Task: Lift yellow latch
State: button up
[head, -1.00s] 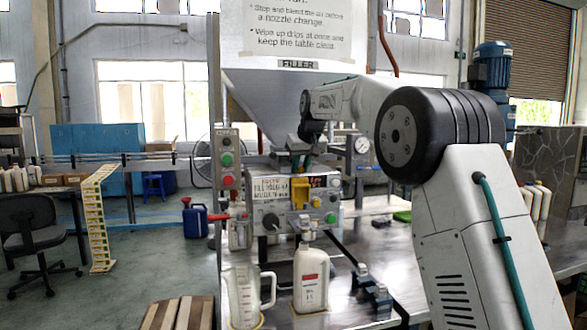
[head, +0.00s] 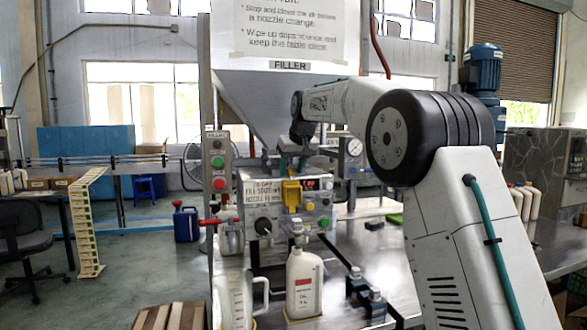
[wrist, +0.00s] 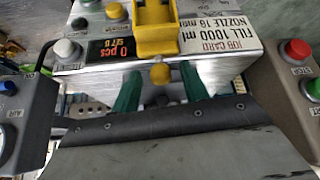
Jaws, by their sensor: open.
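The yellow latch (head: 291,193) is on the front of the filler's control box, between the job card and a small display. In the wrist view the latch (wrist: 155,30) is a yellow bracket at the top, with a round yellow knob (wrist: 160,73) just below it in the picture. My gripper (head: 291,163) is just above the latch in the head view. In the wrist view its two green fingers (wrist: 158,90) are apart, one on each side of the knob, with nothing held. Whether they touch the knob or latch, I cannot tell.
A white bottle (head: 304,284) stands below the filler on the metal table, beside a clear jug (head: 235,297). A button post (head: 218,175) stands left of the control box. A blue can (head: 187,223) is on the floor.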

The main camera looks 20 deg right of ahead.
jog(key=v, duration=0.7)
jog(key=shift+s+r, duration=0.2)
jog(key=shift+r, duration=0.15)
jog(key=s+f+g, duration=0.2)
jog(key=s+f, duration=0.2)
jog(key=f, duration=0.3)
jog(key=s+a+f+g, duration=0.1)
jog(key=s+f, duration=0.4)
jog(key=s, duration=1.1)
jog(key=s+a+f+g, duration=0.1)
jog(key=s+f, duration=0.5)
jog(key=s, duration=1)
jog(key=s+a+f+m, duration=0.1)
jog(key=s+a+f, duration=0.2)
jog(key=s, duration=1.3)
notch_tip(320, 180, down, 3)
jog(key=shift+s+f+g, duration=0.2)
jog(key=shift+g, duration=0.2)
